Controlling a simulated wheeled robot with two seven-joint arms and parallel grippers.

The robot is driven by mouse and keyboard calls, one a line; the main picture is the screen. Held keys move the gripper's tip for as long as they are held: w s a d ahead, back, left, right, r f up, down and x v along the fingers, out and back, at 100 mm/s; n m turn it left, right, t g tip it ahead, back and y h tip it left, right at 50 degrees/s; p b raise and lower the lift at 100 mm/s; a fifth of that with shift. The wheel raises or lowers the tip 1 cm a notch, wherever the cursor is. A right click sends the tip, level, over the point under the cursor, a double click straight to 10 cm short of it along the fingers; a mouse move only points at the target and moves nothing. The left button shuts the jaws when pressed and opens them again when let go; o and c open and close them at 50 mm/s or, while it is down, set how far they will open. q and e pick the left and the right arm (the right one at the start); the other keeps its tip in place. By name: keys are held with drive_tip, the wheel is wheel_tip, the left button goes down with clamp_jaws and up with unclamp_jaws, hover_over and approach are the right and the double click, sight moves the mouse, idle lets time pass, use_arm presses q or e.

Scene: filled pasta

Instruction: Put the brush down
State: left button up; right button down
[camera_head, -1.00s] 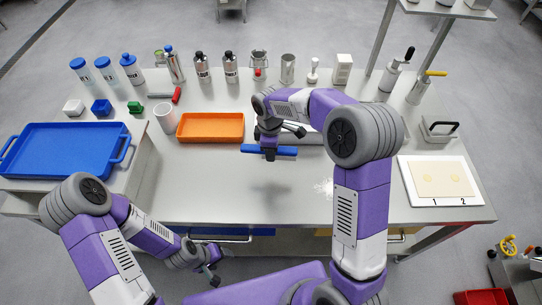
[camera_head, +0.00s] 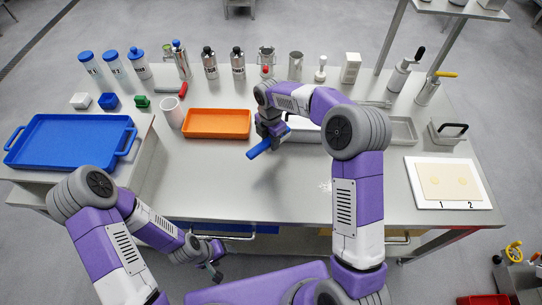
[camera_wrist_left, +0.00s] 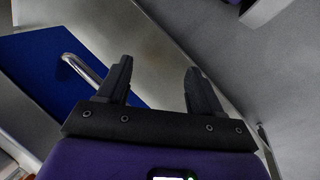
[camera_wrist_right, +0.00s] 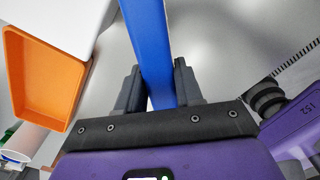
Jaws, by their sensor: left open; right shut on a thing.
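The brush shows as a long blue bar (camera_head: 268,145) in the head view. My right gripper (camera_head: 272,138) is shut on it and holds it above the table, slanting from lower left to upper right. In the right wrist view the blue brush (camera_wrist_right: 150,45) stands between the two fingers (camera_wrist_right: 156,90) and runs out of the picture's top. Its bristles cannot be made out. My left gripper (camera_head: 214,268) is open and empty, low in front of the table's front edge. Its spread fingers show in the left wrist view (camera_wrist_left: 160,85).
An orange tray (camera_head: 217,124) lies left of the right gripper, with a white cup (camera_head: 172,112) beside it. A white tray (camera_head: 303,131) is partly hidden behind my right arm. The table's front middle (camera_head: 225,190) is clear.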

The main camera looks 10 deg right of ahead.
sight(270, 160)
wheel_tip(270, 160, down, 8)
drive_tip(key=shift+f+b, duration=0.1)
drive_tip(key=shift+b, duration=0.6)
drive_tip(key=shift+f, duration=0.2)
drive_tip(key=c, duration=0.7)
unclamp_jaws()
drive_tip(key=shift+c, duration=0.2)
drive_tip(key=shift+r, duration=0.15)
wheel_tip(270, 160, up, 12)
drive_tip(key=p, duration=0.2)
drive_tip(key=shift+r+p, duration=0.1)
drive_tip(key=shift+p, duration=0.2)
